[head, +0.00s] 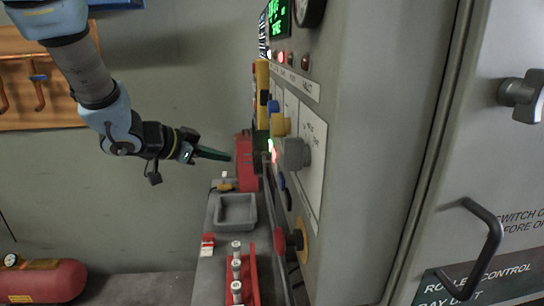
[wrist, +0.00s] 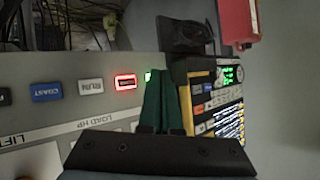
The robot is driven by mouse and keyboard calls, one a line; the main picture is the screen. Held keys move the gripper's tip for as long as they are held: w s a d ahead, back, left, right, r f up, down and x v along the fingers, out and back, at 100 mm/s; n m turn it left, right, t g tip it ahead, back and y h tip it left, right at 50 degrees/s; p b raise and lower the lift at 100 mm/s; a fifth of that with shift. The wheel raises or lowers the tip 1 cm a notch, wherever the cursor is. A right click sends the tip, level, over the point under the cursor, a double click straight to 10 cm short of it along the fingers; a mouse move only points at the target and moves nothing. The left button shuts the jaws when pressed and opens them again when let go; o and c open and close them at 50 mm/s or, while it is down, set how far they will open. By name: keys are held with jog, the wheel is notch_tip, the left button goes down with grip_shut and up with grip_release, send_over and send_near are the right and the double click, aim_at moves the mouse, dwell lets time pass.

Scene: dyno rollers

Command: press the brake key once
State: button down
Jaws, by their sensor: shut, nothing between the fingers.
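A row of keys runs along the cabinet's panel in the wrist view: a blue key marked COAST (wrist: 46,91), a white key marked RUN (wrist: 91,86) and a red-lit key (wrist: 125,82). The red-lit key's label is too blurred to read for certain, so I cannot name the brake key surely. A green-lit spot (wrist: 148,76) is partly hidden by my fingers. My gripper (wrist: 166,82) is shut and empty, its green fingertips just right of the red-lit key. In the head view my gripper (head: 229,157) points at the panel, apparently apart from it.
A yellow and black device (wrist: 205,105) with a screen is beside my fingers. Below the panel, a grey shelf (head: 212,262) carries a tray (head: 236,224) and a red rack (head: 250,285). Knobs (head: 297,154) stick out from the panel. Free room lies left of the cabinet.

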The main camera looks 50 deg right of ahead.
aim_at(273, 155)
jog(key=s+d+b, duration=0.2)
jog(key=s+d, duration=0.3)
jog(key=d, duration=0.1)
jog(key=shift+s+d, duration=0.2)
jog(key=shift+d, duration=0.15)
dwell(2.0)
jog(key=shift+s+d, duration=0.3)
jog(key=shift+s+d, duration=0.25)
jog(key=shift+d, duration=0.1)
dwell(0.6)
jog(key=shift+w+a, duration=0.1)
jog(key=shift+a, duration=0.05)
dwell(0.3)
jog(key=shift+w+a+p, duration=0.35)
jog(key=shift+w+a, duration=0.05)
jog(key=shift+a, duration=0.1)
